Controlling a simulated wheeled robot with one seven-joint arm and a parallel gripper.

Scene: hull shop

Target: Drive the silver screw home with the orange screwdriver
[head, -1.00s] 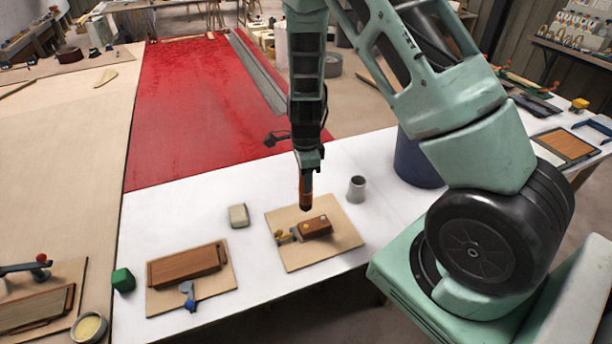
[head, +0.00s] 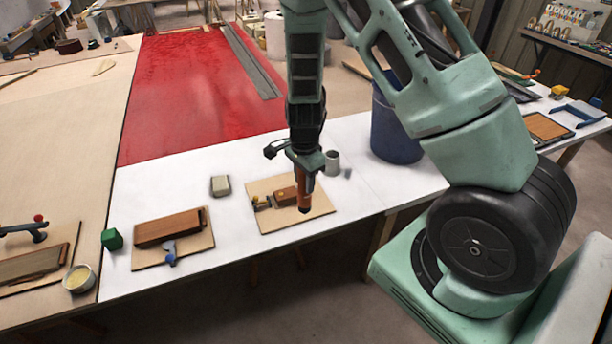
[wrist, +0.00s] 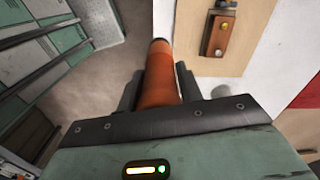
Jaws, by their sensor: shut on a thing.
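My gripper (head: 306,163) is shut on the orange screwdriver (head: 304,188), which hangs nearly upright with its dark lower end down. It also shows in the wrist view (wrist: 158,85), between the fingers. The brown wooden block (head: 284,196) lies on a pale board (head: 286,220); the screwdriver covers its right end in the head view. In the wrist view the block (wrist: 214,38) is right of the screwdriver, apart from it. On its top are a gold-coloured screw head (wrist: 224,25) and a greyish one, likely the silver screw (wrist: 218,53). The screwdriver's tip is hard to make out.
A grey cup (head: 332,163) stands behind the board, close to my gripper. A blue bin (head: 393,130) stands at the back right. A second board (head: 200,247) with a block lies left. The white table's front edge is near.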

